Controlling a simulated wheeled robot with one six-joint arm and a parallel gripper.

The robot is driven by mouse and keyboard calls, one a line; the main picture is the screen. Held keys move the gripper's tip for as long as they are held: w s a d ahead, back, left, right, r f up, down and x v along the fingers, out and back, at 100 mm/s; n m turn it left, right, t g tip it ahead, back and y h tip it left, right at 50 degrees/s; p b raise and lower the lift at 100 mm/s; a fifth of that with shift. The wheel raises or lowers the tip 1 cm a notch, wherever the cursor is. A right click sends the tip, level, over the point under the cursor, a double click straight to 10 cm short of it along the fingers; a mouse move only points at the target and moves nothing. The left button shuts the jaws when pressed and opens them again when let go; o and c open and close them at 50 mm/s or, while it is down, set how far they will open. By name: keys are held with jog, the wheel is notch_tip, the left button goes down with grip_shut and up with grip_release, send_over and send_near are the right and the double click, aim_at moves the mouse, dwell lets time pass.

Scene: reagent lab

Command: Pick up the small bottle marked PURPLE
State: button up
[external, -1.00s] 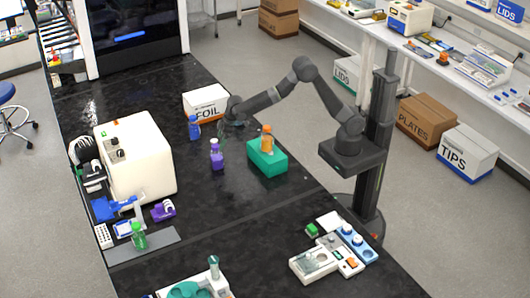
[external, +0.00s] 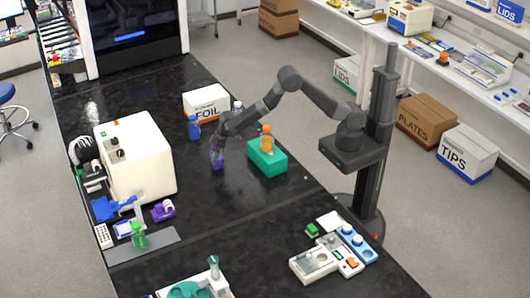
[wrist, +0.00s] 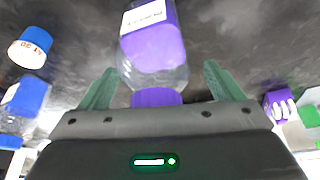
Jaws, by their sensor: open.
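The small purple bottle (external: 217,159) stands on the black bench, partly hidden by my gripper in the external view. In the wrist view the purple bottle (wrist: 153,45) has a white label, too blurred to read, and a purple cap, and it lies between the two green fingers. My gripper (wrist: 157,85) is open, with a finger on each side of the bottle and gaps visible beside it. In the external view my gripper (external: 218,146) is at the bottle's upper part.
An orange-capped bottle (external: 266,138) stands on a green block (external: 267,160) just right of my gripper. A white machine (external: 136,158) stands to the left.

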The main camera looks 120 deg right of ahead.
jog(key=c, duration=1.3)
jog(key=shift+r, duration=0.1)
